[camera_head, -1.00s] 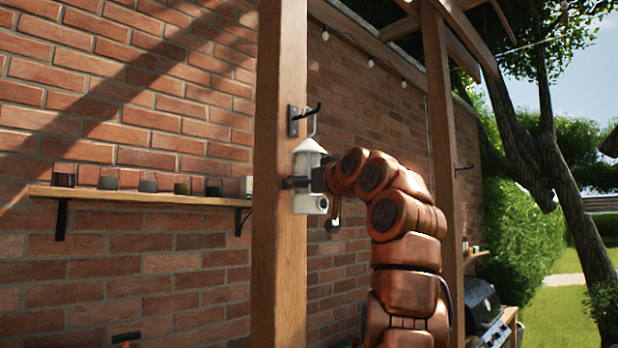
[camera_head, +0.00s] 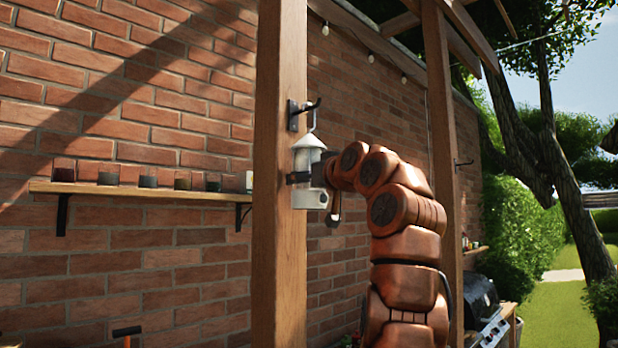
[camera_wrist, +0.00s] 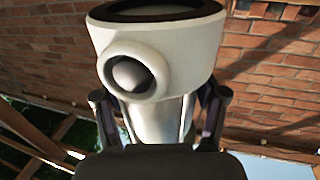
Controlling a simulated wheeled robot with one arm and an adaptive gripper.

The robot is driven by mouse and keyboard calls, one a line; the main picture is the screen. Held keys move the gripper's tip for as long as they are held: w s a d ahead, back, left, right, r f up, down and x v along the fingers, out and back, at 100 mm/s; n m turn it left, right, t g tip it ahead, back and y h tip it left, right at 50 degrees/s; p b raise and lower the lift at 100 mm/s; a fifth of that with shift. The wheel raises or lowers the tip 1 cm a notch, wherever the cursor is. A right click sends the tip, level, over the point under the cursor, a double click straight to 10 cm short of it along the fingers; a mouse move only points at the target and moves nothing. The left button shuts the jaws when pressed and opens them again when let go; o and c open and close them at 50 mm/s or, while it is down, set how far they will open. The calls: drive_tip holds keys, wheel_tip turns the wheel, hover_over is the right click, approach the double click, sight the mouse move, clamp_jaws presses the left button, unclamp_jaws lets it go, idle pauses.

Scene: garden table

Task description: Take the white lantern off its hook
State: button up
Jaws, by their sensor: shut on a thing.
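The white lantern (camera_head: 308,192) is upright beside the wooden post, with its cone top and wire handle upward. A dark hook (camera_head: 304,108) on a metal plate juts from the post just above it. The handle rises close to the hook's arm; I cannot tell whether it still bears on it. My gripper (camera_head: 300,178) is shut around the lantern's middle from the right. In the wrist view, the lantern's white base (camera_wrist: 200,50) with a round knob fills the top, and my gripper's fingers (camera_wrist: 160,118) flank its narrower body.
The wooden post (camera_head: 279,250) stands right behind the lantern. A wall shelf (camera_head: 140,190) with several small cups is at left. A second post (camera_head: 441,120) with another hook stands to the right. A grill (camera_head: 482,305) is at lower right.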

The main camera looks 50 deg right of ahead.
sight(307, 164)
drive_tip(key=shift+r, duration=0.15)
wheel_tip(307, 164, up, 3)
drive_tip(key=p, duration=0.3)
drive_tip(key=shift+r, duration=0.2)
drive_tip(key=s+b, duration=0.2)
drive_tip(key=s, duration=1.6)
drive_tip(key=shift+a, duration=0.2)
drive_tip(key=shift+r+p, duration=1.3)
drive_tip(key=shift+p, duration=0.15)
